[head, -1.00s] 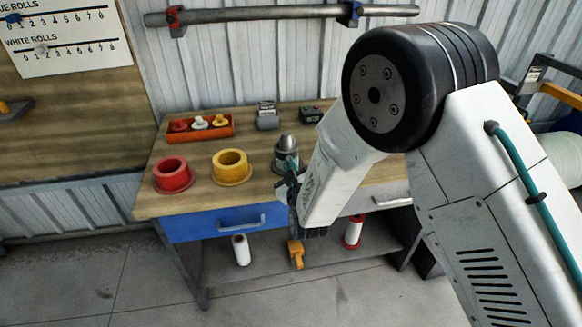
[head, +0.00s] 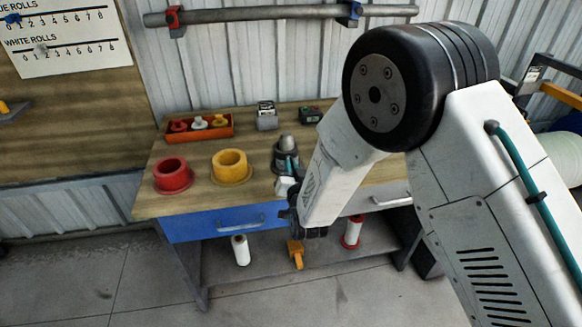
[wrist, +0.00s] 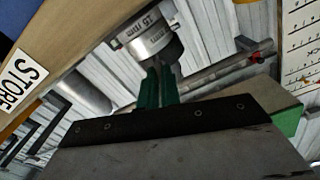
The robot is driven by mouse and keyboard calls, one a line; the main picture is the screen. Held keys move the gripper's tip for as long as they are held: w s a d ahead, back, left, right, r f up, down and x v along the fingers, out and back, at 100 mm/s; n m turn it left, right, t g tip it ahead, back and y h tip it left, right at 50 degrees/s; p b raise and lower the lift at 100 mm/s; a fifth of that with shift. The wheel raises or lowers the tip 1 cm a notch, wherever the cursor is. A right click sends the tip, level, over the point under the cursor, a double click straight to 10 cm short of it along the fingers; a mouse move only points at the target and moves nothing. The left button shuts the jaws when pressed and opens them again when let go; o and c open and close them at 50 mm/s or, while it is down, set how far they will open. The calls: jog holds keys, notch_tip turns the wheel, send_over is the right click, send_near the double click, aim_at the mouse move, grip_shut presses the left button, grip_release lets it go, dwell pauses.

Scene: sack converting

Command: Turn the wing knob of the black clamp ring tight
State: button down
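A grey, round-topped fixture with a dark lower part (head: 285,146) stands on the bench near its front edge in the head view. In the wrist view its grey lettered cylinder (wrist: 147,36) is just past my fingertips. I cannot make out the black clamp ring or its wing knob separately. My gripper (wrist: 158,72) has green fingers close together, with their tips at the underside of the cylinder. Whether they hold anything is hidden. In the head view my gripper is at the fixture's front, partly hidden by my arm.
A red ring (head: 173,175) and a yellow ring (head: 231,167) stand on the bench left of the fixture. An orange tray (head: 200,130) with small knobs lies behind them. A blue drawer (head: 212,226) is below the bench top. A horizontal pipe (head: 240,15) runs along the wall.

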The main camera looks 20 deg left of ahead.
jog(key=m, duration=1.1)
jog(key=shift+f, duration=0.1)
jog(key=m, duration=0.4)
jog(key=shift+d+m, duration=0.1)
jog(key=shift+m, duration=0.2)
jog(key=m, duration=0.3)
jog(key=shift+m, duration=0.3)
jog(key=m, duration=0.4)
jog(key=shift+f+m, duration=0.1)
jog(key=shift+m, duration=0.2)
jog(key=m, duration=0.3)
jog(key=shift+m, duration=2.1)
